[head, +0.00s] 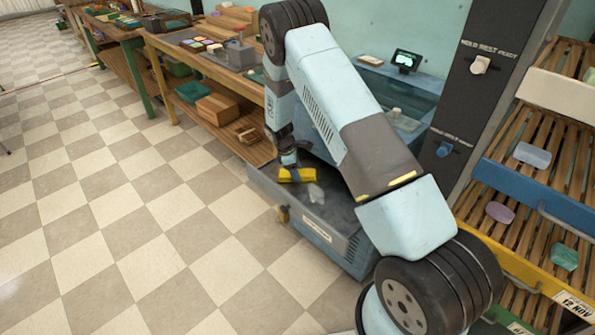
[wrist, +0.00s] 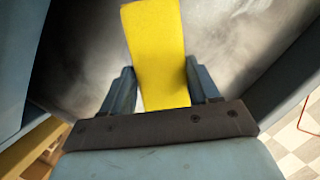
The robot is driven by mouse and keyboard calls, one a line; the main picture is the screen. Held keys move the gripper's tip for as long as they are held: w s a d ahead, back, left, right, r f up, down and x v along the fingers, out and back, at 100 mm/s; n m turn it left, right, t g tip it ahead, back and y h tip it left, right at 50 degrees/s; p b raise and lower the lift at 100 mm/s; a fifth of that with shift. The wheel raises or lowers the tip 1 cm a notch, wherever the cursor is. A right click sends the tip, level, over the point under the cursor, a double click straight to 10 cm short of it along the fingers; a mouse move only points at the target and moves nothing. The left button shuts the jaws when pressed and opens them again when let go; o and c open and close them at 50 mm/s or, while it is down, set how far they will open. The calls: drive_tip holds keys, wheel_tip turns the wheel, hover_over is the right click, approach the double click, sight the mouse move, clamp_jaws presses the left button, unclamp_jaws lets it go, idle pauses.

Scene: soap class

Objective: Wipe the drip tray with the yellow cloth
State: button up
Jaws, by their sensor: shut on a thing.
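The yellow cloth (head: 297,175) is in my gripper (head: 290,168), low over the grey drip tray (head: 335,212) in the head view. In the wrist view the yellow cloth (wrist: 158,60) stands out between the two fingers of my gripper (wrist: 162,88), which is shut on it. The drip tray's grey metal surface (wrist: 90,70) lies beyond the cloth, with pale smeary patches. A whitish patch (head: 316,193) shows on the tray to the right of the cloth in the head view. I cannot tell whether the cloth touches the tray.
A wooden bench (head: 205,62) with coloured blocks stands at the left behind the tray. A dark panel (head: 478,95) with knobs and a slatted rack (head: 510,185) with soaps stand at the right. The checkered floor (head: 150,220) is clear at the left.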

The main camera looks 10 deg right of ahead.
sight(303, 176)
drive_tip(key=shift+s+d+f, duration=0.15)
drive_tip(key=shift+s+d, duration=0.95)
drive_tip(key=shift+s, duration=0.3)
